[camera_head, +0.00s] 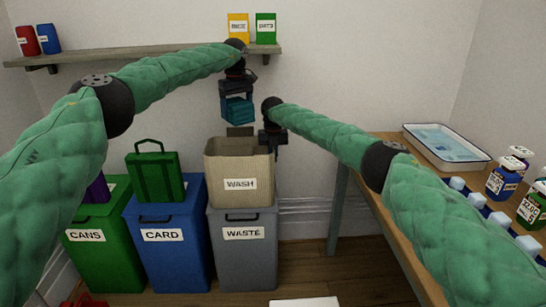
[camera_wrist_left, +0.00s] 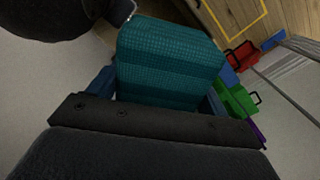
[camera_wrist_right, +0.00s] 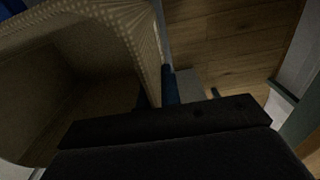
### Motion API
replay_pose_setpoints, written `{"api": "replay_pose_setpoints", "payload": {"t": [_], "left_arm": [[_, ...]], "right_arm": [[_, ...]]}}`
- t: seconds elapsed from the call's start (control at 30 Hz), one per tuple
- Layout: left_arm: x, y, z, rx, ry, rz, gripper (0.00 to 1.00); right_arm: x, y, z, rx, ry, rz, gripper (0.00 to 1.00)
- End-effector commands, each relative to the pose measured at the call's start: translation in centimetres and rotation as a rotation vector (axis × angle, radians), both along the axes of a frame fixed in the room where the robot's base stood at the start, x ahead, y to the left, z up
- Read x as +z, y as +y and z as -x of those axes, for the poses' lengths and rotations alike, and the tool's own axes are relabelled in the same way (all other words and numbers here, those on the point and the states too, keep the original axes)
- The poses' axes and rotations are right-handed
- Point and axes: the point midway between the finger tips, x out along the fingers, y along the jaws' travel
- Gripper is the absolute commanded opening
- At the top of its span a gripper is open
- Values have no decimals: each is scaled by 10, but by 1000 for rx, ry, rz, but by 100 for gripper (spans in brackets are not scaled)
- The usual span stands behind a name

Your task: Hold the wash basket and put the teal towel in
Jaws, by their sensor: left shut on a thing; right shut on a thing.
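The beige wash basket (camera_head: 226,165), labelled WASH, stands upright on top of the grey WASTE bin. My right gripper (camera_head: 272,144) is shut on the right side of its rim. In the right wrist view the basket (camera_wrist_right: 137,40) shows its open, empty-looking inside, with the rim wall at the fingers. My left gripper (camera_head: 237,100) is shut on the folded teal towel (camera_head: 238,110) and holds it in the air above the basket, apart from it. The towel (camera_wrist_left: 170,65) fills the middle of the left wrist view.
The grey WASTE bin (camera_head: 243,258), blue CARD bin (camera_head: 166,250) and green CANS bin (camera_head: 100,260) stand in a row. A wall shelf (camera_head: 150,56) is behind; a table (camera_head: 375,185) with a tray (camera_head: 445,161) is at right.

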Motion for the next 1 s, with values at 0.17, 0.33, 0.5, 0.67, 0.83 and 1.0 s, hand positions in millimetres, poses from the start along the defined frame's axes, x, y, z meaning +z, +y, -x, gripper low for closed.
{"api": "replay_pose_setpoints", "payload": {"t": [0.17,0.33,0.5,0.67,0.83,1.0], "left_arm": [[-10,0,0,0,0,0,46],[-20,0,0,0,1,-1,46],[-29,0,0,0,1,-1,46],[-38,0,0,0,0,0,46],[-48,0,0,0,0,0,46],[-57,0,0,1,1,-1,46]], "right_arm": [[0,0,0,0,0,0,0],[0,0,0,0,0,0,0],[0,0,0,0,0,0,0],[0,0,0,0,0,0,0],[0,0,0,0,0,0,0],[0,0,0,0,0,0,0]]}}
